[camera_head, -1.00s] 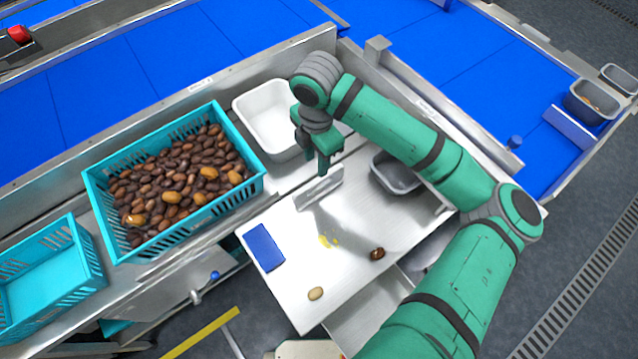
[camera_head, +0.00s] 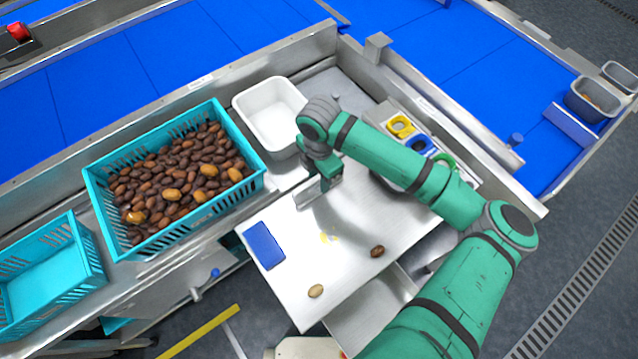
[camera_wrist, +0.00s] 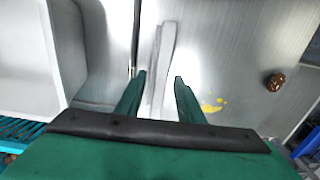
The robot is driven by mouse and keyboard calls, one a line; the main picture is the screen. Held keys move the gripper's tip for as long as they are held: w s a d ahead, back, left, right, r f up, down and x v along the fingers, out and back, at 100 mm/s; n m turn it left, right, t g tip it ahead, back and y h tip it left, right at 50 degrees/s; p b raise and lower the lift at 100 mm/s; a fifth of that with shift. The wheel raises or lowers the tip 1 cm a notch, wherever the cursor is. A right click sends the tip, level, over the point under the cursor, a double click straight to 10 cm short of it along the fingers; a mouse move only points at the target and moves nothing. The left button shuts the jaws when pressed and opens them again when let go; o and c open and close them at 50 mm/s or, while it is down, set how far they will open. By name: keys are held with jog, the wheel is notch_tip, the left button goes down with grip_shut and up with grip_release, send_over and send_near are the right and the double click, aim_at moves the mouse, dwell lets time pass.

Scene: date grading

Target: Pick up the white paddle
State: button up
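A pale grey-white strip, which looks like the white paddle (camera_head: 306,195), stands on the steel table below my gripper (camera_head: 322,188). In the wrist view the paddle (camera_wrist: 164,50) runs lengthwise between the two green fingertips of my gripper (camera_wrist: 161,78). The fingers are apart, one on each side of the strip, with visible gaps. I cannot tell how far the fingertips reach down beside it. In the head view my gripper hides the paddle's far end.
A teal crate of dates (camera_head: 93,190) and a white tub (camera_head: 245,112) stand to the left. A blue pad (camera_head: 263,245), a pale date (camera_head: 316,291), a brown date (camera_head: 377,251) and a yellow smear (camera_head: 329,238) lie on the table (camera_head: 345,265). Coloured rings (camera_head: 400,126) lie at the back right.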

jog(key=shift+f, duration=0.1)
grip_shut()
jog(key=shift+r, duration=0.55)
notch_tip(320, 180, up, 2)
jog(key=shift+r, duration=0.2)
jog(key=s+d+r, duration=0.9)
jog(key=s, duration=0.1)
jog(key=shift+d+r, duration=0.3)
jog(key=shift+d, duration=0.05)
